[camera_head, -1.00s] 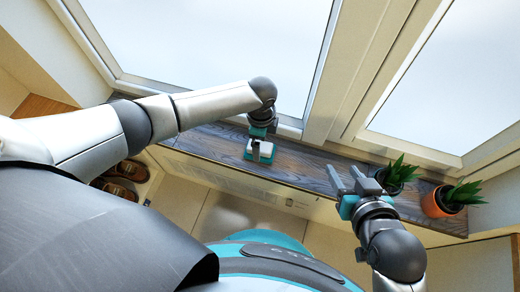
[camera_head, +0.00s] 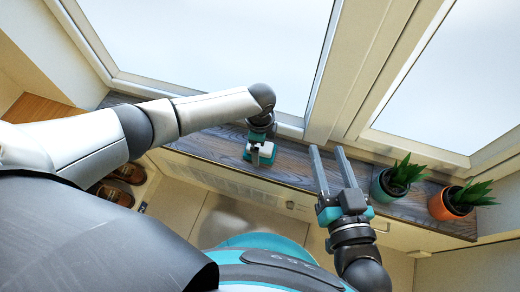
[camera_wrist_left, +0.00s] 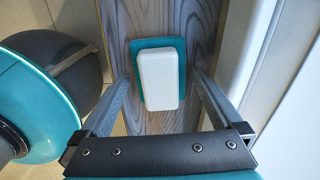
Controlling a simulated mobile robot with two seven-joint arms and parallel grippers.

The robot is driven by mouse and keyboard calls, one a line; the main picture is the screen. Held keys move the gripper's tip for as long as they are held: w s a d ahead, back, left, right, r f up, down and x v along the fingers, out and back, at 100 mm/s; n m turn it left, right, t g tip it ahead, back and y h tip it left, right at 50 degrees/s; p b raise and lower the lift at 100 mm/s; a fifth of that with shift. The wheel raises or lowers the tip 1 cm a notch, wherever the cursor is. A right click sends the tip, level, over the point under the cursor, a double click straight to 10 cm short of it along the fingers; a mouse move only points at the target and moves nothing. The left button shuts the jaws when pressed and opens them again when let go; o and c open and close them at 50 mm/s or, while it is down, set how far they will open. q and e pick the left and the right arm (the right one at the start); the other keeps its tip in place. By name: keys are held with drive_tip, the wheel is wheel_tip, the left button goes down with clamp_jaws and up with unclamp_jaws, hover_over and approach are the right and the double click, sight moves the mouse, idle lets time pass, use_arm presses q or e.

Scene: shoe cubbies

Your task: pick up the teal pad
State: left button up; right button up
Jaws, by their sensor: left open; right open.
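The teal pad (camera_head: 262,160) lies on the dark wooden ledge below the window. In the left wrist view the teal pad (camera_wrist_left: 157,43) lies flat, with a white rounded block (camera_wrist_left: 159,82) on top covering much of it. My left gripper (camera_head: 263,147) is above the pad, open and pointing down. In the left wrist view its fingers (camera_wrist_left: 160,84) stand on either side of the pad and block, apart from them. My right gripper (camera_head: 328,151) is open and empty, with its fingers reaching over the ledge to the right of the pad.
Two potted plants, one in a green pot (camera_head: 384,188) and one in an orange pot (camera_head: 444,206), stand on the ledge (camera_head: 205,142) at right. Brown shoes (camera_head: 120,180) sit in a cubby below at left. The window frame (camera_head: 325,95) rises behind the ledge.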

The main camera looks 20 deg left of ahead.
idle(0.3)
use_arm(q)
drive_tip(key=c, duration=1.2)
drive_tip(key=shift+o, duration=0.2)
drive_tip(key=shift+r, duration=0.1)
